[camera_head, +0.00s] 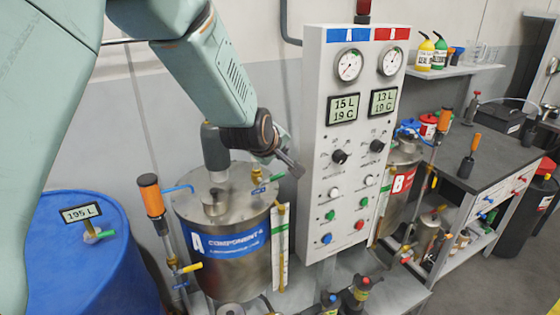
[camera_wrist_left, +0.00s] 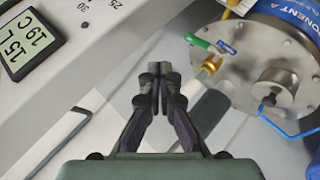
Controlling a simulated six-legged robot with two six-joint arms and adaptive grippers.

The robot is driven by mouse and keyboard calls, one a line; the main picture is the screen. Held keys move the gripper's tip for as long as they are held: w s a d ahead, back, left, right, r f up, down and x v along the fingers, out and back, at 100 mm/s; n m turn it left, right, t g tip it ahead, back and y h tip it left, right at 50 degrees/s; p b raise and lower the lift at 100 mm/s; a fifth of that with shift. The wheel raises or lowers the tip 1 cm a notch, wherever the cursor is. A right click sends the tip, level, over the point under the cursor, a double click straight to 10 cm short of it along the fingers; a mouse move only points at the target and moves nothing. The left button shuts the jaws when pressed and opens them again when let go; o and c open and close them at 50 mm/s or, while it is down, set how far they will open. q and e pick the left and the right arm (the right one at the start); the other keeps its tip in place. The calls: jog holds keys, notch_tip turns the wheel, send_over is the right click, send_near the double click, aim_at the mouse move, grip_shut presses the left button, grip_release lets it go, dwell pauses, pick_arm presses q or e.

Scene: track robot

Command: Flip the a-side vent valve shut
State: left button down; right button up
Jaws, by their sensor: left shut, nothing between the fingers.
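The A-side tank (camera_head: 225,270) is a steel drum with a blue "A COMPONENT" band. Its lid also shows in the left wrist view (camera_wrist_left: 240,75). On the lid are a brass fitting (camera_wrist_left: 210,65), a green lever (camera_wrist_left: 199,42) and a small blue tag (camera_wrist_left: 226,47). This looks like the vent valve; the tag is too small to read surely. The brass fitting also shows in the head view (camera_head: 257,174). My left gripper (camera_head: 294,168) is shut and empty, between the tank lid and the panel. In the wrist view its fingertips (camera_wrist_left: 158,75) are apart from the valve. My right gripper is out of view.
The white control panel (camera_head: 350,140) with gauges, displays and knobs stands close right of my left gripper. A blue barrel (camera_head: 90,270) stands left of the tank. A blue bent pipe (camera_wrist_left: 290,132) rises from the lid. A workbench (camera_head: 480,165) stands farther right.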

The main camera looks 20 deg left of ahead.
pick_arm(q)
jog(key=s+r, duration=0.1)
jog(key=s+d+r, duration=0.1)
jog(key=r, duration=0.1)
jog(key=shift+r, duration=0.2)
dwell(0.3)
